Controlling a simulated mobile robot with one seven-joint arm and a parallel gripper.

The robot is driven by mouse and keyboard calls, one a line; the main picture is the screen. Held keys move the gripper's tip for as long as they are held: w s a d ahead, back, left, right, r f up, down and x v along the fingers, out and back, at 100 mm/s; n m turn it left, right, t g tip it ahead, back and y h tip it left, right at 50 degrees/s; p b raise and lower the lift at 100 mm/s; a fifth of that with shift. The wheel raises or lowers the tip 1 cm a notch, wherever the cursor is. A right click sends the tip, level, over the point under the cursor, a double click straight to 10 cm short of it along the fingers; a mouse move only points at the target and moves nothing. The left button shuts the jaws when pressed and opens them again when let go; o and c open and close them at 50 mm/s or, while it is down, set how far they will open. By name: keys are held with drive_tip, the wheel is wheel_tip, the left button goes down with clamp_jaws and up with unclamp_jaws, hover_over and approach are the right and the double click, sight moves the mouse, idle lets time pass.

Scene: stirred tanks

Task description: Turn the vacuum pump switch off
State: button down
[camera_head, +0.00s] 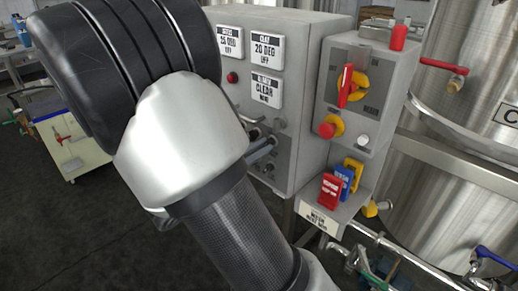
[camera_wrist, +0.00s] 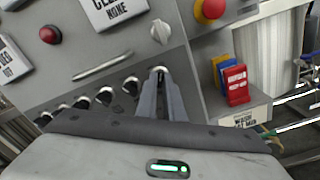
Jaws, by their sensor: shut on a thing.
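My gripper (camera_wrist: 159,80) reaches the lower part of a grey control box (camera_wrist: 190,75), and its two fingers are shut on a small silver switch (camera_wrist: 158,71) at the right end of a row. In the head view my gripper (camera_head: 262,150) is partly hidden by my wrist. Several similar switches (camera_wrist: 130,84) run down to the left in the wrist view. The labels by the switches are not readable, so I cannot tell from lettering which is the vacuum pump switch. The tip of the held switch is mostly covered by the fingers.
A silver knob (camera_wrist: 160,31) and a red lamp (camera_wrist: 49,34) sit above the row. To the right are a red emergency button (camera_head: 328,128), a red-and-yellow rotary switch (camera_head: 347,86) and red, blue and yellow tags (camera_head: 331,190). A steel tank (camera_head: 445,190) and pipes stand at the right.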

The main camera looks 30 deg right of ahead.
drive_tip(key=shift+r+p, duration=0.15)
drive_tip(key=shift+p, duration=0.25)
drive_tip(key=n+p, duration=0.9)
drive_tip(key=p, duration=0.4)
drive_tip(key=shift+n, duration=0.3)
drive_tip(key=shift+n+p, duration=1.1)
drive_tip(key=shift+p, duration=0.2)
drive_tip(key=shift+f, duration=0.2)
drive_tip(key=c, duration=1.9)
unclamp_jaws()
drive_tip(key=shift+o, duration=0.2)
